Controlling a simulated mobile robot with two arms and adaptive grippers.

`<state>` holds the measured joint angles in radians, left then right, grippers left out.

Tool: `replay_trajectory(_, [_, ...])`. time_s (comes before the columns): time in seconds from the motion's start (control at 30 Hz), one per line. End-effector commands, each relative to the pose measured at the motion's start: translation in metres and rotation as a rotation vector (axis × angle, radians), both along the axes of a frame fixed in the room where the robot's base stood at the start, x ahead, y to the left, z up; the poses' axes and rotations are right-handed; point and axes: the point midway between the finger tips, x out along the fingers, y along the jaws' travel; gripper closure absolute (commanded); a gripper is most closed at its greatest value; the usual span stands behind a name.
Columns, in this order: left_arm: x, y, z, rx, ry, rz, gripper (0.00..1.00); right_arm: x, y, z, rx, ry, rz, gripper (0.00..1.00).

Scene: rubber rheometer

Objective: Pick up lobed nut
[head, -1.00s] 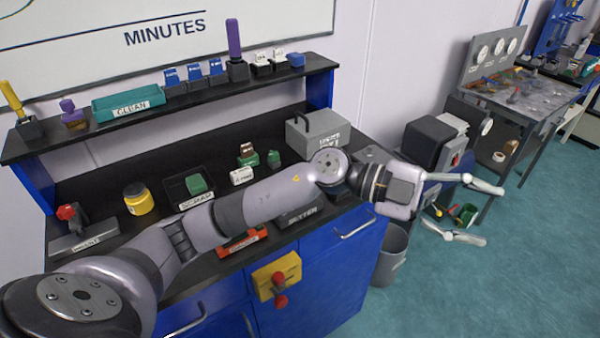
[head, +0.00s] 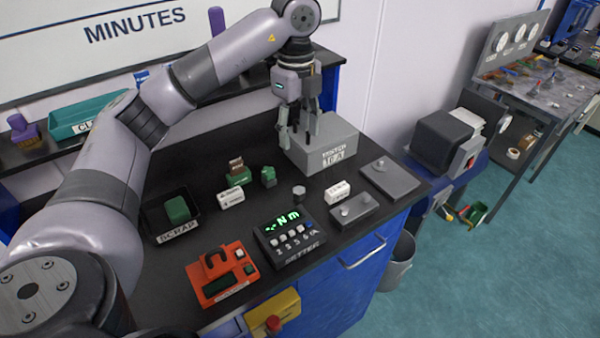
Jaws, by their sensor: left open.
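My left gripper (head: 298,141) points down with its fingers apart and empty. It overlaps the grey labelled box (head: 328,147) at the back of the black bench; I cannot tell its exact height or whether it touches the box. I cannot identify the lobed nut for sure. A small grey nut-like piece (head: 299,191) lies on the bench in front of the box, below and apart from the fingertips. Small round metal pieces also sit on a grey block (head: 359,213) and on a flat grey plate (head: 398,187). My right gripper is out of view.
A black setter (head: 291,238) with a green display and an orange device (head: 222,275) stand near the front edge. A shelf runs behind.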

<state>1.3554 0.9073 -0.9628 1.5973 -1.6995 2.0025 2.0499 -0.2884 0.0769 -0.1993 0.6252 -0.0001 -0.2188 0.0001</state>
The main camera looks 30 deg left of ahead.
Motion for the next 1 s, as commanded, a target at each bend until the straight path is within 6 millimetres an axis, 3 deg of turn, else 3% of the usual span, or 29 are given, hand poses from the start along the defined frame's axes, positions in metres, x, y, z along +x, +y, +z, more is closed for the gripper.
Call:
replay_trajectory(0.1, [-0.001,0.003,-0.003,0.009,0.004,0.008,0.49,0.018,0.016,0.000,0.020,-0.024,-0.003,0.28])
replay_trajectory(0.2, [-0.001,0.002,-0.015,0.008,0.007,0.007,0.49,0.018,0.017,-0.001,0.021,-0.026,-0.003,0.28])
replay_trajectory(0.4, [-0.002,0.001,-0.046,0.006,0.007,0.005,0.49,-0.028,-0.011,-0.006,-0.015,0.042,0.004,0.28])
replay_trajectory(0.53, [-0.003,0.002,-0.067,0.007,0.008,0.007,0.49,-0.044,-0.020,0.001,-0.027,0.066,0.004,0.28])
replay_trajectory(0.63, [-0.003,0.002,-0.086,0.008,0.009,0.007,0.49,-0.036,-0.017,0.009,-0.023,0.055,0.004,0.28])
replay_trajectory(0.83, [-0.002,0.001,-0.114,0.007,0.004,0.006,0.49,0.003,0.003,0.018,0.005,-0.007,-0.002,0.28])
replay_trajectory(1.0, [-0.001,0.000,-0.123,0.007,0.003,0.006,0.49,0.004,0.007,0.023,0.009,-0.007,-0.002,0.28])
